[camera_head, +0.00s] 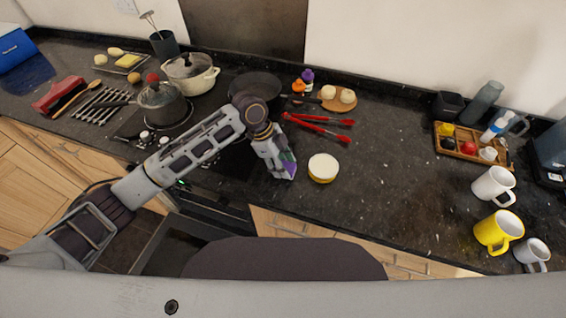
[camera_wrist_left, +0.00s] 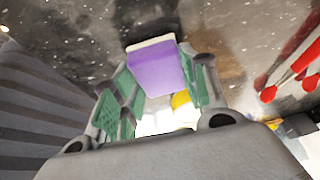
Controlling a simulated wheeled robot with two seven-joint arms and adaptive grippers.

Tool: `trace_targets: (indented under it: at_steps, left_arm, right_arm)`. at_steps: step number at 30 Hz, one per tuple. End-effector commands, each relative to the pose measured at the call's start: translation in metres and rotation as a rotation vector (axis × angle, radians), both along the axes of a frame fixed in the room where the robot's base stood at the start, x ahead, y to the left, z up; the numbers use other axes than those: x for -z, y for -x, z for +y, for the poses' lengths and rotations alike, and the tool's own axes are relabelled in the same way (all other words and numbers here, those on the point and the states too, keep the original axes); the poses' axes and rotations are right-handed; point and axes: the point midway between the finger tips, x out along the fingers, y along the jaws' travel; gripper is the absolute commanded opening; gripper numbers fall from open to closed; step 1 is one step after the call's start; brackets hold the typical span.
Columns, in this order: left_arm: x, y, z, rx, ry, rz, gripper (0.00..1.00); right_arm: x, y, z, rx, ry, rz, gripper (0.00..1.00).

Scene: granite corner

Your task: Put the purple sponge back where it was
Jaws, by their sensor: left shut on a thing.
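The purple sponge (camera_wrist_left: 156,72) has a pale strip along its far edge and sits between the green-padded fingers of my left gripper (camera_wrist_left: 158,88) in the left wrist view. In the head view my left gripper (camera_head: 283,167) is over the counter's front part, left of a round yellow dish with a white top (camera_head: 323,168). Only a small purple patch of the sponge shows there; the fingers hide the rest. I cannot tell whether the sponge touches the counter. My right gripper is not in view.
Red tongs (camera_head: 322,128) lie behind the dish. A dark pan (camera_head: 254,85) and pots (camera_head: 190,75) stand on the hob to the left. Mugs (camera_head: 494,186) and a wooden tray (camera_head: 462,155) are at the right. The dark counter right of the dish is clear.

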Motion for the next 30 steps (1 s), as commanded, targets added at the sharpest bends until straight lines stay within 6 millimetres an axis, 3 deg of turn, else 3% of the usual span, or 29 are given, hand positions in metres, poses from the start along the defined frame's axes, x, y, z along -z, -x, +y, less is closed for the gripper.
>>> trace_targets:
  at_steps: [5, 6, 11, 19, 26, 30]
  left_arm:
    - [-0.0003, 0.0, -0.0001, 0.0, 0.0, 0.0, 0.21]
    - [-0.0003, 0.0, -0.0001, 0.0, 0.0, 0.0, 0.46]
    - [-0.0004, 0.0001, -0.0002, 0.0, 0.0, 0.0, 0.67]
    - [-0.0004, 0.0, -0.0001, 0.0, 0.0, 0.0, 0.7]
    - [-0.0004, 0.0, 0.0, 0.0, 0.0, 0.0, 1.0]
    - [-0.0004, 0.0, 0.0, 0.0, 0.0, 0.0, 1.0]
  right_arm:
    - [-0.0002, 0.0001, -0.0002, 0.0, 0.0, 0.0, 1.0]
    - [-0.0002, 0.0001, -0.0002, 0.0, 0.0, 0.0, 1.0]
    - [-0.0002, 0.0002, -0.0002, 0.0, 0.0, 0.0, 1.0]
    - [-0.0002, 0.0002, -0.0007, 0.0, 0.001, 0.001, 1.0]
    - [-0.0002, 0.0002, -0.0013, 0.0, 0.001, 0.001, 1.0]
    - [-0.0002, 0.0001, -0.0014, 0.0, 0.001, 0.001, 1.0]
